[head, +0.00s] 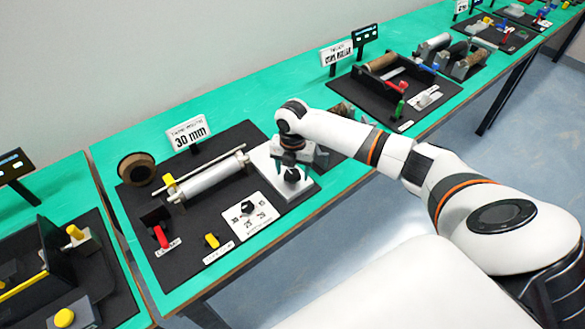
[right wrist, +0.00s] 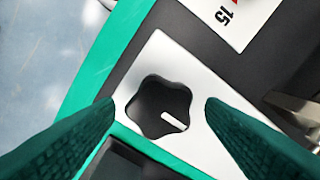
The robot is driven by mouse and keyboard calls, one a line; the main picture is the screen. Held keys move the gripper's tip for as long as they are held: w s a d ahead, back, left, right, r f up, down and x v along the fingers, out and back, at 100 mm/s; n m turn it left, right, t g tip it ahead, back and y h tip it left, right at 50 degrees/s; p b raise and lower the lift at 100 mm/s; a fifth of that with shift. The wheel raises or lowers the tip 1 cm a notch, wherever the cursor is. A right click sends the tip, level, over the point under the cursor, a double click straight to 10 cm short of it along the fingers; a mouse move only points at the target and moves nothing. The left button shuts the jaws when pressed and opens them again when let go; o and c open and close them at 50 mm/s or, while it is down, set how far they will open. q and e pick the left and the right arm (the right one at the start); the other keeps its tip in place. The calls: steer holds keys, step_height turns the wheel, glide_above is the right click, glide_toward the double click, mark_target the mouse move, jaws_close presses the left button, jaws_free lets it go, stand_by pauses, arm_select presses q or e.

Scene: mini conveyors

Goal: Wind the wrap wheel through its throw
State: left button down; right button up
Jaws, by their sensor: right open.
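A black star-shaped knob (right wrist: 160,106), which looks like the wrap wheel, sits on a white plate (right wrist: 160,52) in the right wrist view. A short white pointer mark on it points toward the lower right of that view. In the head view the knob (head: 291,175) shows under my right gripper (head: 293,170). My right gripper's two green fingers are spread apart on either side of the knob in the right wrist view, with visible gaps and nothing between the tips but the knob below. My left gripper is not in view.
Left of the plate, the same black board holds a silver roller (head: 212,178), a numbered selector dial (head: 247,207), a red lever (head: 160,236), a yellow switch (head: 211,240) and a brown roll (head: 136,169). A "30 mm" sign (head: 189,133) stands behind. Other stations flank it on the green table.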

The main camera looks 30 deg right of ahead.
steer(key=shift+c, duration=0.2)
steer(key=c, duration=0.9)
steer(key=shift+c, duration=0.2)
